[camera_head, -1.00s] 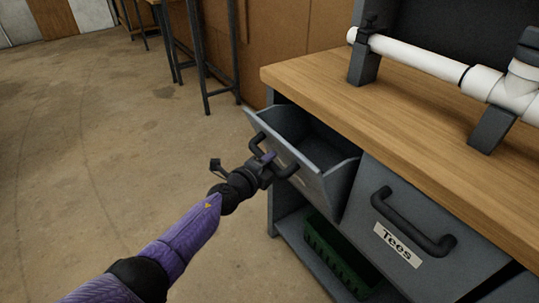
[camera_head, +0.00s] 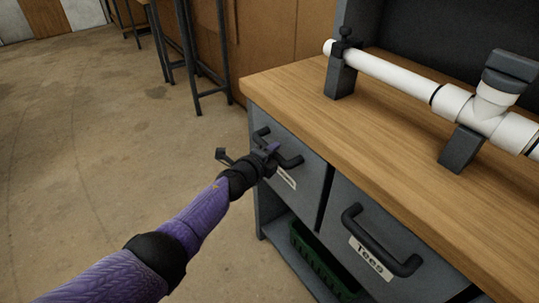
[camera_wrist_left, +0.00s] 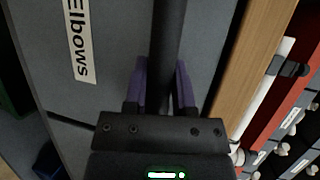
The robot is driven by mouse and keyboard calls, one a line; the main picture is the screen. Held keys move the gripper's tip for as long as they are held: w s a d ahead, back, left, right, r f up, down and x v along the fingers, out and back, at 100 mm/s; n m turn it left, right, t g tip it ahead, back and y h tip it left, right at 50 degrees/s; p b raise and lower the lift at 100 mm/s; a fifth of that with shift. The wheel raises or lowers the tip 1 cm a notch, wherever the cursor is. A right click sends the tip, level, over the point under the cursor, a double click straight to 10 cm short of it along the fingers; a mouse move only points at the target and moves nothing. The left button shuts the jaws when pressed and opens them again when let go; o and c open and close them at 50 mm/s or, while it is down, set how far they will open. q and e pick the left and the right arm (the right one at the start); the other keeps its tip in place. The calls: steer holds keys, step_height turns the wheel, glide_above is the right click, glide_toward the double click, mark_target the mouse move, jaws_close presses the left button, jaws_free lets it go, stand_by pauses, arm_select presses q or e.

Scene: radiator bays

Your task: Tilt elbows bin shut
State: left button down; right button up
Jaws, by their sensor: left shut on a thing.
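The elbows bin (camera_head: 310,166) is a grey tilt-out bin under the wooden worktop, at the left end of the bench. Its front now stands about flush with the bench face, and no opening shows above it. Its dark bar handle (camera_head: 291,161) is partly hidden by my gripper. My left gripper (camera_head: 271,152) is shut on that handle. In the left wrist view the purple fingers (camera_wrist_left: 160,88) lie on both sides of the dark handle bar (camera_wrist_left: 168,40), beside the "Elbows" label (camera_wrist_left: 78,40). My right gripper is not in view.
The tees bin (camera_head: 345,245) with its own handle is to the right. A green crate (camera_head: 318,262) sits on the shelf below. White pipe (camera_head: 400,75) rests on supports on the worktop (camera_head: 300,95). The floor at left is open.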

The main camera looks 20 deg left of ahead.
arm_select(q)
steer(key=shift+w+d+r, duration=0.1)
steer(key=shift+w+d, duration=0.1)
steer(key=shift+w+r, duration=0.1)
steer(key=shift+r, duration=0.05)
stand_by(0.3)
steer(key=c, duration=0.8)
jaws_free()
steer(key=shift+c, duration=0.2)
steer(key=o, duration=0.4)
steer(key=shift+w+d, duration=0.1)
steer(key=shift+d, duration=0.1)
steer(key=shift+a, duration=0.1)
